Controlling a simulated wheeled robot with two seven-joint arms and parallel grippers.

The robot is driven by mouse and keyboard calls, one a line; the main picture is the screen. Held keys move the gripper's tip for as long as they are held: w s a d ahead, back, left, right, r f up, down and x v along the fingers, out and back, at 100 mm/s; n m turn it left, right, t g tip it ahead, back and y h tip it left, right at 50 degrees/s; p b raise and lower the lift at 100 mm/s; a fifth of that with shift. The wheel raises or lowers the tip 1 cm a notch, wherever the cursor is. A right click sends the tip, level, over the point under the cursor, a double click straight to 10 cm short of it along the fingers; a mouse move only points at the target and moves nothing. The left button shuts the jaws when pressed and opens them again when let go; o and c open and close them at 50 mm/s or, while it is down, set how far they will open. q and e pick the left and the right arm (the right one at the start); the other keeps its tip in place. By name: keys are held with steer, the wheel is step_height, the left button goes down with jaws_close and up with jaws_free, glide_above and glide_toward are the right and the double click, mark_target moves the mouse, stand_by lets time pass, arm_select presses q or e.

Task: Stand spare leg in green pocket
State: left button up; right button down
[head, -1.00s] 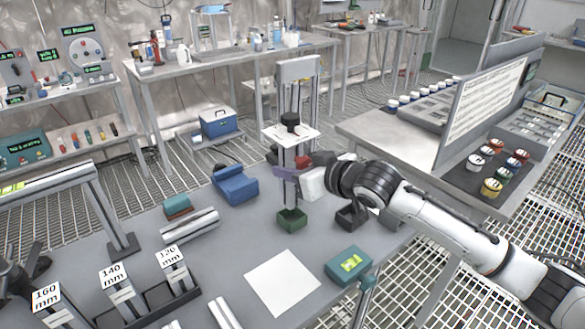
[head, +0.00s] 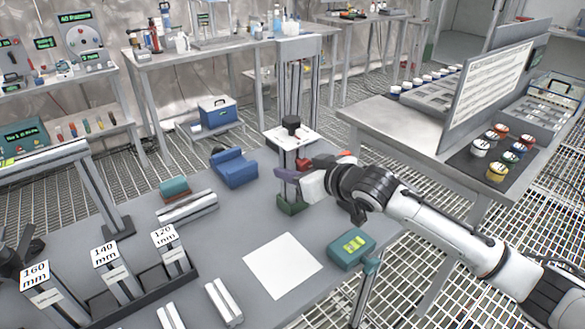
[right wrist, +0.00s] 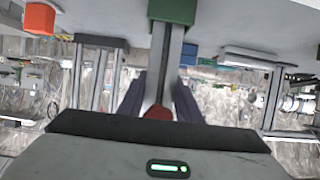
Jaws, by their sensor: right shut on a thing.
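My right gripper (head: 290,173), white with purple fingers, is shut on the spare leg (head: 286,157), a grey upright post. In the right wrist view, the leg (right wrist: 167,60) runs between the fingers (right wrist: 158,103) to the green pocket (right wrist: 172,10). I cannot tell whether its end is seated on the pocket's floor. My left gripper is not in view.
A tall grey frame (head: 298,48) stands close behind the leg. A blue block (head: 235,168), a green box with a level vial (head: 351,248) and white paper (head: 282,266) lie around. A rack (head: 140,302) holds labelled legs at front left. A dark shape at the left edge is unclear.

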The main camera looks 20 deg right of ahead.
steer(key=shift+f, duration=0.3)
steer(key=c, duration=1.3)
jaws_free()
steer(key=shift+o, duration=0.5)
steer(key=shift+f, duration=0.25)
steer(key=v, duration=1)
steer(key=shift+s+r, duration=0.2)
steer(key=shift+r, duration=0.05)
